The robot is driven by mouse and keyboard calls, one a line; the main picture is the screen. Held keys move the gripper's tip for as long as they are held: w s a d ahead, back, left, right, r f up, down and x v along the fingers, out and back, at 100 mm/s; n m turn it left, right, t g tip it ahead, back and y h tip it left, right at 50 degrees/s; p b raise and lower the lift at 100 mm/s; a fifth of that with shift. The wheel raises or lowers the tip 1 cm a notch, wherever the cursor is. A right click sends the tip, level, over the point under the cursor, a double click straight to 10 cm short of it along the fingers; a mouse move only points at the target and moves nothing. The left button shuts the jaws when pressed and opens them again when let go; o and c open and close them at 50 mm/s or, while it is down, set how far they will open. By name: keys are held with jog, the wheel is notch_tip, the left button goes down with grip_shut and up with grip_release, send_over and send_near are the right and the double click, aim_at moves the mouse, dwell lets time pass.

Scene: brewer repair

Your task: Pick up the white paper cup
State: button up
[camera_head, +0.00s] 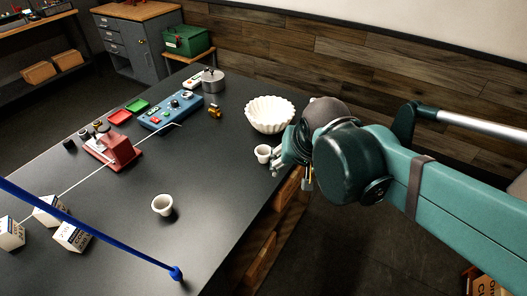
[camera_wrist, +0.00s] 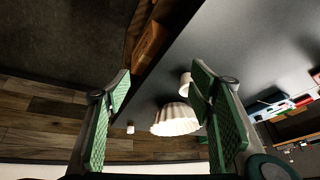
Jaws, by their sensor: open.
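A small white cup (camera_head: 262,151) stands upright near the right edge of the dark table, just left of my gripper (camera_head: 279,153) in the head view. In the wrist view a white cup (camera_wrist: 186,82) shows beside the right-hand finger, partly hidden by it. My gripper (camera_wrist: 160,84) is open, with its green-padded fingers wide apart and nothing held between them. A second white cup (camera_head: 162,204) stands upright alone, nearer the front of the table. I cannot tell by look which of the two is paper.
A white fluted filter (camera_head: 270,114) sits close behind the near cup; it also shows in the wrist view (camera_wrist: 175,120). A blue control box (camera_head: 170,111), a red device (camera_head: 120,149) and white boxes (camera_head: 70,236) stand farther left. A blue rod (camera_head: 100,235) crosses the front.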

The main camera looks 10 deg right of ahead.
jog(key=w+a+r+m+g+h+p, duration=0.1)
jog(key=w+a+r+m+g+p, duration=0.15)
jog(key=w+m+p, duration=0.35)
jog(key=m+g+h+p, duration=0.3)
jog(key=m+p, duration=0.5)
jog(key=p, duration=0.4)
send_near(266, 155)
jog(key=shift+r, duration=0.1)
jog(key=shift+s, duration=0.1)
jog(key=shift+x, duration=1.3)
jog(key=shift+d, duration=0.1)
jog(key=shift+x, duration=2.55)
jog(key=c, duration=0.8)
